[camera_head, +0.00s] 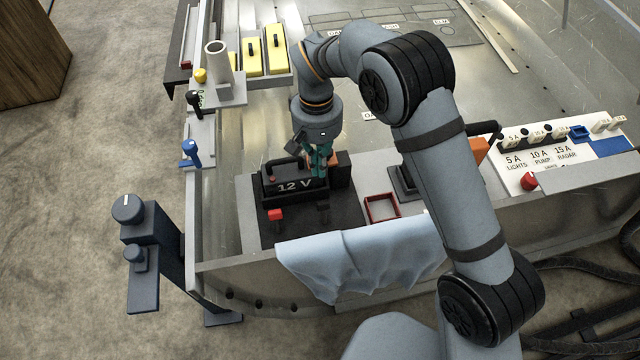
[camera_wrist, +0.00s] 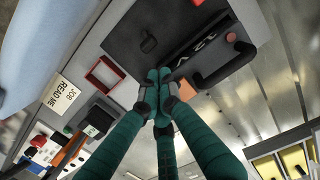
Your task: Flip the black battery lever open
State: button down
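The black battery (camera_head: 290,185), marked 12 V, sits on a dark base plate and also shows in the wrist view (camera_wrist: 212,58). A small black lever (camera_head: 323,211) is at its near right side, beside a red one (camera_head: 275,214) at the near left. In the wrist view the black lever (camera_wrist: 148,43) shows just beyond my fingertips, apart from them. My gripper (camera_head: 320,170), with teal fingers, points down over the battery's right end. In the wrist view its fingertips (camera_wrist: 159,76) are together, with nothing seen between them.
A red-rimmed tray (camera_head: 381,207) lies right of the battery plate. A pale blue cloth (camera_head: 360,262) hangs over the front edge. A fuse panel (camera_head: 548,150) stands at right. Yellow blocks (camera_head: 263,50) are at the back left. The deck behind is mostly clear.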

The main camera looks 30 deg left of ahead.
aim_at(320, 191)
jog(key=f, duration=0.3)
jog(key=f+b, duration=0.1)
jog(key=f, duration=0.5)
jog(key=shift+s+d+f+b, duration=0.35)
jog(key=shift+s+f+b, duration=0.05)
jog(key=shift+s+b, duration=0.15)
jog(key=shift+b, duration=0.3)
